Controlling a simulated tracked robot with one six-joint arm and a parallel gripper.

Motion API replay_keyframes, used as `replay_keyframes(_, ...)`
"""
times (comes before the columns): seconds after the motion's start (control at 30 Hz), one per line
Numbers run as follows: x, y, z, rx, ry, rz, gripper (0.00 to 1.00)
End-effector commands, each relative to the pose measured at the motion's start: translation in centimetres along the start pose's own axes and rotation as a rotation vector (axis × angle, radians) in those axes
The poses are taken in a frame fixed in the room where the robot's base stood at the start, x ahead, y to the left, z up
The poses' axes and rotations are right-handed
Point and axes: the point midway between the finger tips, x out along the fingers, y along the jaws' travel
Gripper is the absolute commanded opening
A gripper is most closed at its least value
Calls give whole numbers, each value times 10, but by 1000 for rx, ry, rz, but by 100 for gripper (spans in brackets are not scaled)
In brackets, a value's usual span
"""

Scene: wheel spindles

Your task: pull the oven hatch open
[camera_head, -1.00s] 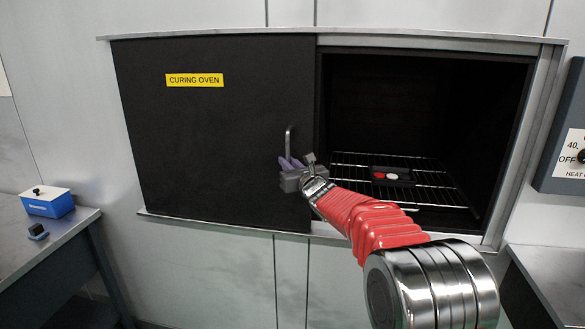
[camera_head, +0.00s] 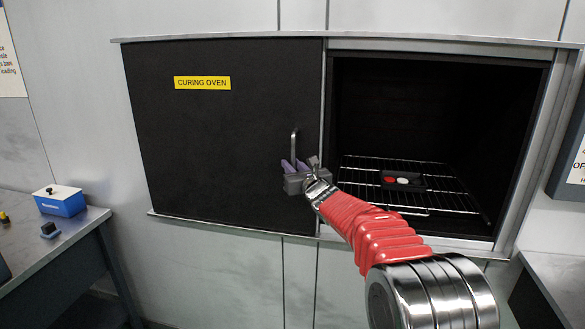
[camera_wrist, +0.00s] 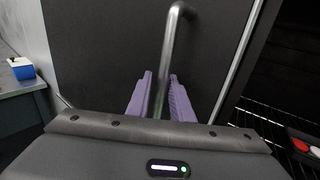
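The oven hatch (camera_head: 220,140) is a dark sliding panel with a yellow "CURING OVEN" label. It stands at the left, and the right half of the oven is uncovered. Its metal bar handle (camera_head: 294,147) is near its right edge. The handle also shows in the wrist view (camera_wrist: 172,45). My gripper (camera_head: 295,165) is at the handle's lower part. In the wrist view its purple fingers (camera_wrist: 160,95) stand on both sides of the bar, with a small gap showing at the left finger. The gripper looks open around the bar.
Inside the oven a wire rack (camera_head: 440,190) holds a dark tray (camera_head: 418,183) with a red and a white piece. A bench (camera_head: 80,235) at the left carries a blue box (camera_head: 62,204). A control box (camera_head: 572,150) is on the right wall.

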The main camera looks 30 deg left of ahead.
Motion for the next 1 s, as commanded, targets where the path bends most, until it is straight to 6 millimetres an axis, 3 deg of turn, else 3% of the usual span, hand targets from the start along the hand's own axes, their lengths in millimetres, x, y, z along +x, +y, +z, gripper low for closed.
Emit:
replay_keyframes(0.37,-17,1,0,1,1,1,20)
replay_keyframes(1.0,-89,1,0,1,-1,0,20)
